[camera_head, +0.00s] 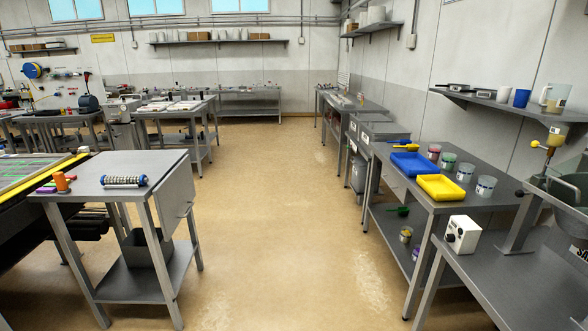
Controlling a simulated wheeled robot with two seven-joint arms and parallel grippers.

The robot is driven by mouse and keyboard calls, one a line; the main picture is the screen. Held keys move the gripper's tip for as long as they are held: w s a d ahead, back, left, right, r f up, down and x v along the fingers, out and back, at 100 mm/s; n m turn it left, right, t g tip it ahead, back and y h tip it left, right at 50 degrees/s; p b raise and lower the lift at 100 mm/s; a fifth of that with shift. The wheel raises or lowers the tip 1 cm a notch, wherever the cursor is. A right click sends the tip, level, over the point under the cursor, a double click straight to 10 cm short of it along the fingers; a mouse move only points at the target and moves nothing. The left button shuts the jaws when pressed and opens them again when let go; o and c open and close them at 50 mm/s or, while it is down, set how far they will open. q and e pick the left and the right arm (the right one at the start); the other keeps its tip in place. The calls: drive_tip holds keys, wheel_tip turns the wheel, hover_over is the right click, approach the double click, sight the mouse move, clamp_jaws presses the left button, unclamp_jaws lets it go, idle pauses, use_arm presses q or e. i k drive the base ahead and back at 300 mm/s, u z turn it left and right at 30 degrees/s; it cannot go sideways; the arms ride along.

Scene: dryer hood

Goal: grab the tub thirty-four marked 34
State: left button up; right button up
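Several small tubs with pale labels stand in a row along the wall side of the metal table (398,167) on the right. From far to near they are a tub with reddish contents (434,152), a tub with green contents (448,161), a pale tub (465,172) and a pale grey-blue tub (486,187). More small tubs (405,235) sit on that table's lower shelf. The numbers are too small to read, so I cannot tell which tub is marked 34. Neither of my grippers is in view.
A blue tray (411,164) and a yellow tray (441,188) lie beside the tub row. A nearer bench (500,275) holds a white control box (462,235). A small metal table (120,170) stands at left. The floor (275,220) between is clear.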

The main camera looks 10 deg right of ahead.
sight(486, 185)
drive_tip(key=z, duration=0.3)
drive_tip(key=i, duration=1.7)
drive_tip(key=z, duration=1.8)
drive_tip(key=i, duration=1.05)
drive_tip(key=z, duration=1.05)
drive_tip(key=i, duration=0.25)
drive_tip(key=z, duration=0.2)
